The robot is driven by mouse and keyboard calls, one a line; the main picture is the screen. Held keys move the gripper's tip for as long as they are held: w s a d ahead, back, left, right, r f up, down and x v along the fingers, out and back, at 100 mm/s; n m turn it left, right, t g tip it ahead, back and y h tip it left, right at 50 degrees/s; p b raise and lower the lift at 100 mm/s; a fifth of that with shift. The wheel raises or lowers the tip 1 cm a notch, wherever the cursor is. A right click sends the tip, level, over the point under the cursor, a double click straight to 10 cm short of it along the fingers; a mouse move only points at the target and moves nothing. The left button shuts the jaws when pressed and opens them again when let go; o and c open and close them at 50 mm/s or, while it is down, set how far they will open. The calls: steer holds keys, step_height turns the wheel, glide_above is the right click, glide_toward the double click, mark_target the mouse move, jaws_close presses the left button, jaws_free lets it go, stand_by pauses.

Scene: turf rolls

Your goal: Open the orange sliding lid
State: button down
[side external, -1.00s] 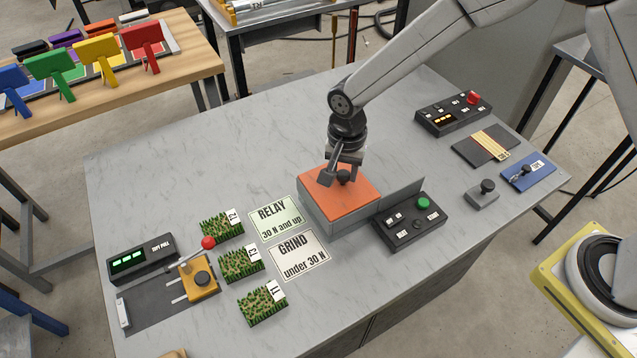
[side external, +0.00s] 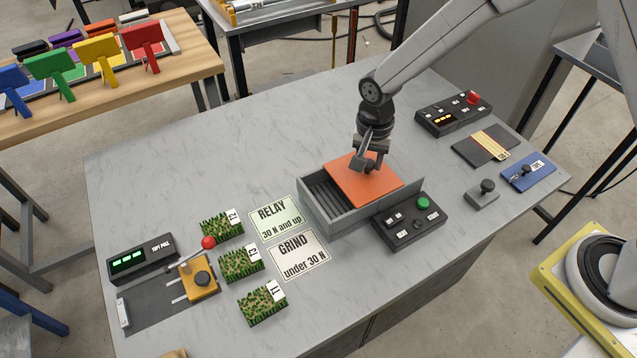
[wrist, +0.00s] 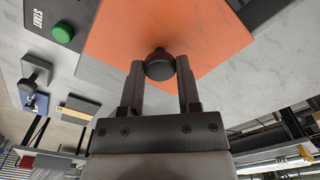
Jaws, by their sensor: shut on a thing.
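The orange sliding lid (side external: 350,187) lies on the grey box (side external: 347,219) in the side view. It is slid partly to the right, and the box's left part is uncovered, showing a dark ribbed inside. My gripper (side external: 368,164) is over the lid, shut on the lid's dark knob. In the wrist view the round dark knob (wrist: 160,65) sits between the two fingers of my gripper, with the orange lid (wrist: 120,30) behind it.
A black control box with a green button (side external: 423,202) stands close in front of the grey box. Grass turf pieces (side external: 242,264) and the RELAY (side external: 276,220) and GRIND (side external: 299,254) signs lie to the left. A black panel with a red button (side external: 473,97) stands at the back right.

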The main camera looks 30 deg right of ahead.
mark_target(387, 165)
steer(key=d, duration=0.5)
steer(key=shift+d, duration=0.25)
steer(key=shift+c, duration=1.5)
jaws_free()
step_height(387, 165, up, 8)
steer(key=shift+f, duration=0.1)
